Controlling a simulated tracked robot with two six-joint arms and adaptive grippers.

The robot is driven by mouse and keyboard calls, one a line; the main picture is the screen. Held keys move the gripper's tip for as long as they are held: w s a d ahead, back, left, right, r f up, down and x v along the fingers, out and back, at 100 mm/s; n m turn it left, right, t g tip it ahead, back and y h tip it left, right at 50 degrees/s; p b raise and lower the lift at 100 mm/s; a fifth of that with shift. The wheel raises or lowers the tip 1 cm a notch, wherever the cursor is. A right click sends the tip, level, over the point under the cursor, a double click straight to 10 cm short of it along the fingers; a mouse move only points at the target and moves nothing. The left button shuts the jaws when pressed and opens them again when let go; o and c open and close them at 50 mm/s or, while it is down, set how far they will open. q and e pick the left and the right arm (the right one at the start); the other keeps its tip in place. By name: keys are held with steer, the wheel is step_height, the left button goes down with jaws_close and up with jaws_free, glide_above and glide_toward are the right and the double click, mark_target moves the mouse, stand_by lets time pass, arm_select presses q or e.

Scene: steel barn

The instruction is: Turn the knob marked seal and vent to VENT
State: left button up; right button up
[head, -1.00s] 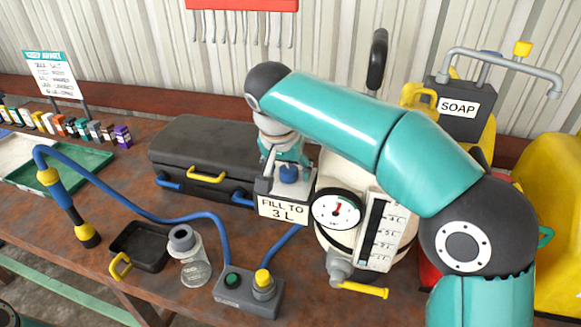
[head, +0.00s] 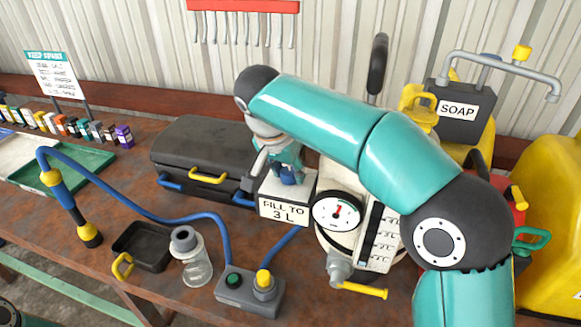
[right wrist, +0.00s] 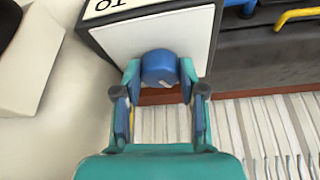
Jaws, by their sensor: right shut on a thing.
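A blue knob (head: 289,178) sits on top of the white-topped box (head: 268,187) whose front sign reads FILL TO 3 L. In the right wrist view the knob (right wrist: 160,68) is round with a small pale mark on it. My right gripper (head: 284,170) reaches down to the knob from behind. In the wrist view its fingers (right wrist: 160,80) are closed on the knob from both sides. No seal or vent lettering is readable.
A cream tank with a dial gauge (head: 338,210) and yellow-handled tap (head: 362,290) stands right of the box. A dark case (head: 205,155) lies to its left. A grey button box (head: 250,290) with a blue hose (head: 130,205) is in front. My right arm hides part of the tank.

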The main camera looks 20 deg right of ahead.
steer(key=m+p, duration=0.1)
steer(key=m+g+h+p, duration=0.1)
steer(key=m, duration=0.1)
steer(key=shift+w+r+m, duration=0.15)
steer(key=shift+r+m, duration=0.05)
steer(key=shift+m, duration=0.1)
steer(key=m+g+p, duration=0.1)
steer(key=m+p, duration=0.1)
steer(key=m, duration=0.1)
steer(key=shift+w+m+h, duration=0.1)
steer(key=shift+m+h, duration=0.2)
steer(key=shift+f+m+g+p, duration=0.15)
steer(key=shift+m+g+p, duration=0.5)
steer(key=shift+m, duration=0.55)
steer(key=shift+w+m+g, duration=0.1)
steer(key=shift+m+g, duration=0.35)
steer(key=shift+m, duration=0.55)
steer(key=o, duration=1.1)
steer(key=shift+o, duration=0.2)
